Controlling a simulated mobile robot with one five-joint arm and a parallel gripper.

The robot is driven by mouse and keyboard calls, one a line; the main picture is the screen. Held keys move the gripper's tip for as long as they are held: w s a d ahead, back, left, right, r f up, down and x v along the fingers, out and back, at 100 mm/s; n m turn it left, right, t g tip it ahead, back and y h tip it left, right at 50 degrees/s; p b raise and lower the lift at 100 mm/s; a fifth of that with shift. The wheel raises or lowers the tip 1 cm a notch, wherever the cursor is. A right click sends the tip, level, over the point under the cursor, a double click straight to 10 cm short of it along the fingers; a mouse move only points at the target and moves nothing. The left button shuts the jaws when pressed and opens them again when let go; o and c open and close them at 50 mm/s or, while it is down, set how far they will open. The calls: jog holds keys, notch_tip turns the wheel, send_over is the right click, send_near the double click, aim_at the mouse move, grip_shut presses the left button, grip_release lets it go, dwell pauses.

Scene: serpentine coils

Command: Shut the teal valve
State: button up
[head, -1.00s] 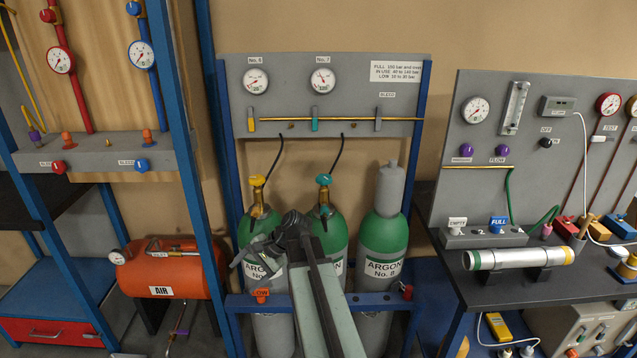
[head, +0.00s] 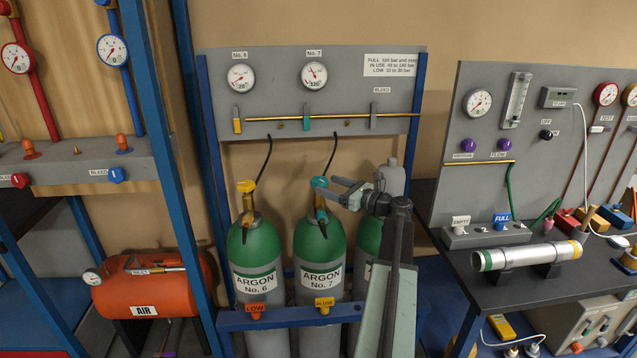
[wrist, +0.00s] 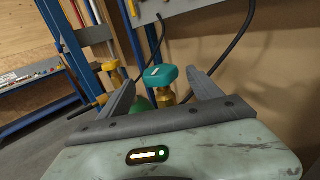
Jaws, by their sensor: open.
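The teal valve handwheel (head: 319,183) tops the brass valve of the green cylinder marked ARGON No. 7 (head: 319,245). It also shows in the wrist view (wrist: 160,75), with a pale mark on top. My gripper (head: 335,190) is open, just right of the handwheel in the head view. In the wrist view my gripper's fingers (wrist: 159,80) frame the handwheel left and right; I cannot tell whether they touch it. A teal lever (head: 306,124) stands upright on the panel's brass pipe below gauge No. 7 (head: 314,75).
Cylinder ARGON No. 6 (head: 255,250), with a yellow handwheel (head: 246,186), stands close on the left. A third green cylinder (head: 369,240) is partly hidden behind my arm. A black hose (head: 334,155) hangs behind the teal handwheel. A blue rail (head: 285,316) crosses in front.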

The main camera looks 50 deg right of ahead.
aim_at(319, 179)
jog(key=w, duration=0.4)
jog(key=shift+w+a, duration=0.35)
